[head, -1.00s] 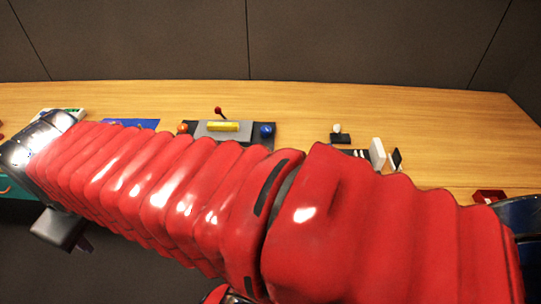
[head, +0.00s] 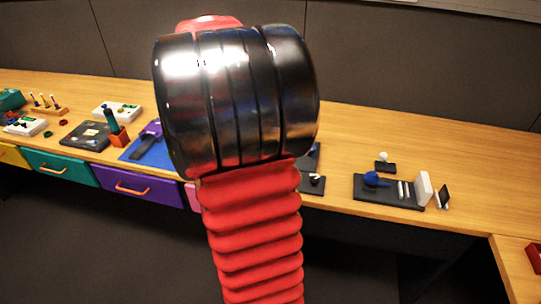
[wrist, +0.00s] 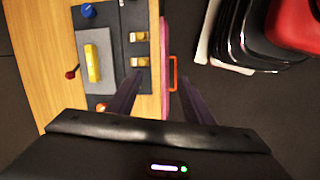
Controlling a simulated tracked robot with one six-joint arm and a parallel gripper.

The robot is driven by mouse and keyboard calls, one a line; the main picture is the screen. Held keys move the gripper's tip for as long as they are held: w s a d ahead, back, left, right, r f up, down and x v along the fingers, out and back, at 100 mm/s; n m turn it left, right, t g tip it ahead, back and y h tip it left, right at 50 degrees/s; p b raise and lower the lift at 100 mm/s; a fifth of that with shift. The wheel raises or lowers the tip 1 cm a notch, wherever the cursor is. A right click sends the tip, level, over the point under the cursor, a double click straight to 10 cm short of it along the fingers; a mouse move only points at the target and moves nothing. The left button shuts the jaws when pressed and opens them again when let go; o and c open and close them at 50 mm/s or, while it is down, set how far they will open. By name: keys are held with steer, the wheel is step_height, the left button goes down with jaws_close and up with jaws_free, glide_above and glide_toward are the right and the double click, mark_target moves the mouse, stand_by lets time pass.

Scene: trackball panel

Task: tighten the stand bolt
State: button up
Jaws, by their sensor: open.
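My gripper (wrist: 160,76) is open and empty in the wrist view, its two dark fingers wide apart over the bench's front edge. Between and beyond the fingers is a pink drawer front with an orange handle (wrist: 173,73). In the head view a dark base (head: 400,199) carries a blue part (head: 375,180), pale upright pieces and a white block. I cannot pick out the stand bolt with certainty. My arm hides the gripper there.
A small white ball on a black base (head: 385,167) stands behind the dark base. The left bench holds a blue mat (head: 135,157), an orange holder (head: 119,138) and several small boards. Wood at the right is clear (head: 480,165). Drawers line the front.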

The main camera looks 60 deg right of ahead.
mark_target(314, 179)
steer(key=s+d+f+g+y, duration=0.1)
steer(key=s+d+f, duration=0.2)
steer(key=s+d, duration=0.3)
steer(key=s+d+f+g+y, duration=0.1)
steer(key=s+d+f, duration=0.3)
steer(key=s+d, duration=0.3)
steer(key=shift+d+f+g, duration=0.15)
steer(key=shift+d+g, duration=0.25)
steer(key=shift+d, duration=0.85)
steer(key=x, duration=1.3)
steer(key=shift+f, duration=0.4)
steer(key=shift+c, duration=0.4)
